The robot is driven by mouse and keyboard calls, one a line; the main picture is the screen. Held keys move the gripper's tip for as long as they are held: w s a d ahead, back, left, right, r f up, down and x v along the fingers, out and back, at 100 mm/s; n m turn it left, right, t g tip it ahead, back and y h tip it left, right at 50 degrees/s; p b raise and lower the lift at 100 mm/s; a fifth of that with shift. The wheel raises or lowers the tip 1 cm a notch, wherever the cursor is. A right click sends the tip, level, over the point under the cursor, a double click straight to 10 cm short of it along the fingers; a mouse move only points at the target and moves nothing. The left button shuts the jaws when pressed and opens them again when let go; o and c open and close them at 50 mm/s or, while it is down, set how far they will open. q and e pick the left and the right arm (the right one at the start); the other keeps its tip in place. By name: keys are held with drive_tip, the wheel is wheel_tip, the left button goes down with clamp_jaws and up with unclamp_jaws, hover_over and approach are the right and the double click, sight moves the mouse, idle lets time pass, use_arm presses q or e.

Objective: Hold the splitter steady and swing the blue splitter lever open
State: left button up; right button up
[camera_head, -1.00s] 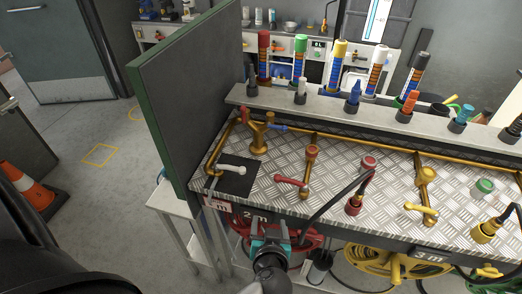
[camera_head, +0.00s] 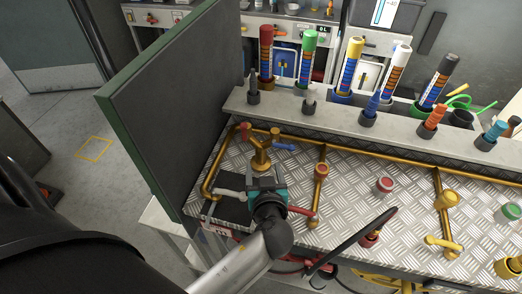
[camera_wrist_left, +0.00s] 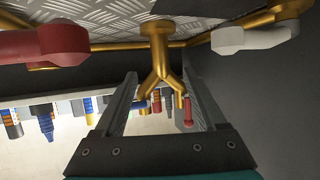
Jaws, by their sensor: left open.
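The brass Y-shaped splitter (camera_head: 262,152) stands on the checkered metal bench top near the dark side panel. Its blue lever (camera_head: 284,146) points right from the right outlet, and a red lever (camera_head: 246,128) sits on the left outlet. My left gripper (camera_head: 264,172) is open and just in front of the splitter. In the left wrist view, which looks upside down, the splitter (camera_wrist_left: 158,50) shows between and beyond the two open fingers. The blue lever (camera_wrist_left: 140,105) is small there, near one finger. Nothing is held. My right gripper is out of view.
A white-handled valve (camera_head: 230,194) and a red-handled valve (camera_head: 300,211) flank my left gripper. The dark green-edged panel (camera_head: 170,100) rises on the left. Several coloured tubes stand along the back ledge (camera_head: 320,118). A black hose (camera_head: 362,236) arches at the front.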

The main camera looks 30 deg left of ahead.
sight(261, 150)
use_arm(q)
drive_tip(key=x, duration=1.1)
drive_tip(key=shift+w+a+f, duration=0.3)
drive_tip(key=shift+w, duration=0.25)
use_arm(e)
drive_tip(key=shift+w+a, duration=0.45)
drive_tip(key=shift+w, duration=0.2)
use_arm(q)
drive_tip(key=shift+c, duration=0.3)
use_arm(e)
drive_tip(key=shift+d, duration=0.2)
use_arm(q)
drive_tip(key=shift+c, duration=1.4)
clamp_jaws()
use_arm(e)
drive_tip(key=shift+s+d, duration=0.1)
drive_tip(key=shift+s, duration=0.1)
